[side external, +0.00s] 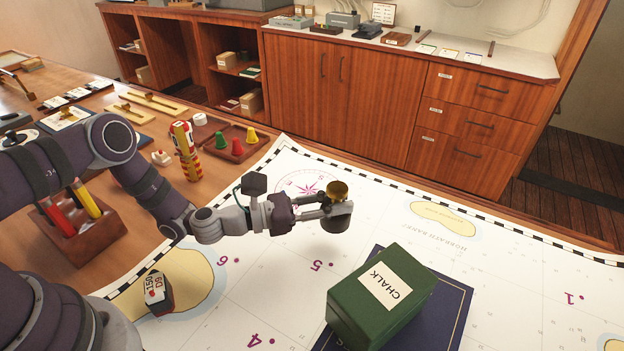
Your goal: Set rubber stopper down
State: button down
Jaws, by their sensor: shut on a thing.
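My gripper (322,208) reaches out from the left above the white chart (290,245). It is shut on a small piece with a round brass-coloured top (338,190), which I take to be the rubber stopper. A dark grey part shows just below the brass top; I cannot tell whether it belongs to the stopper or to a fingertip. The piece looks held above the chart, roughly upright, and its underside is not clear to see.
A green chalk box (383,300) stands on a dark blue book (452,305) at the front. A dark block with number labels (158,293) is at lower left. A striped red-yellow cylinder (185,150) and a tray of coloured cones (237,154) stand behind. The chart's right side is mostly clear.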

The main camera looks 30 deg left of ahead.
aim_at(321, 223)
jog(key=shift+f, duration=1.85)
jog(key=shift+f, duration=0.15)
jog(key=c, duration=1.1)
grip_release()
